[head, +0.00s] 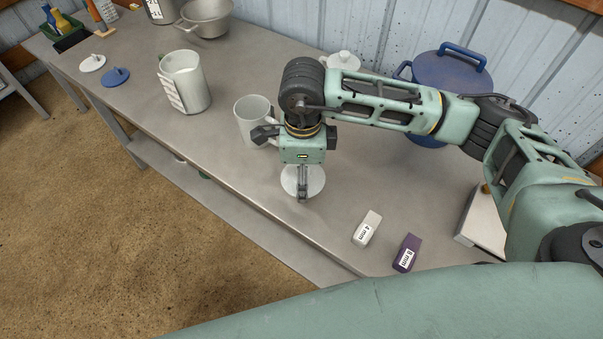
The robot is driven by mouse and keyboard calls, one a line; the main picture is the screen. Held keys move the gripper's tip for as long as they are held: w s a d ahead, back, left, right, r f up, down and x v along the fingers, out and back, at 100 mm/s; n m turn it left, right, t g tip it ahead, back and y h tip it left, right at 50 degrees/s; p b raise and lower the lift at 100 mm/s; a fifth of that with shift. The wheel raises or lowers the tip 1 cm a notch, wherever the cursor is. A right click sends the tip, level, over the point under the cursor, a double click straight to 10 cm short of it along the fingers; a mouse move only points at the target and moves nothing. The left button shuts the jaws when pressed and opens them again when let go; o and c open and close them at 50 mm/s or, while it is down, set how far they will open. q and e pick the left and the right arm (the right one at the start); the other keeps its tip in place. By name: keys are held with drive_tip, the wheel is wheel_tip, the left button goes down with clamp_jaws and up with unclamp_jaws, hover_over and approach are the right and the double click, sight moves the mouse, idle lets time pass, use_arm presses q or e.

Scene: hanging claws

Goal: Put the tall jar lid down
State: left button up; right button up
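A round, pale, flat lid (288,183) shows directly behind the fingers of my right gripper (302,196), close to the table's front edge. I take it for the tall jar lid. The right gripper points down and its fingers are seen nearly in line, overlapping the lid's middle and front rim. They hide any knob, so I cannot tell whether they grip the lid or whether it touches the table. My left gripper is not in view.
A pale mug (252,118) stands behind the gripper. A pale box (367,229) and a purple box (406,253) lie to the right. A large jug (186,82), a blue pot (450,72) and a white-lidded vessel (343,61) stand on the table (225,178). Bare table lies left of the lid.

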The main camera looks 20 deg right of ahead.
drive_tip(key=shift+w+d+f, duration=0.15)
drive_tip(key=shift+w+f, duration=0.3)
drive_tip(key=shift+w, duration=0.25)
wheel_tip(320, 180, down, 4)
drive_tip(key=shift+r+p, duration=0.1)
drive_tip(key=shift+p, duration=0.3)
drive_tip(key=shift+f, duration=0.25)
drive_tip(key=o, duration=1)
drive_tip(key=shift+o, duration=0.2)
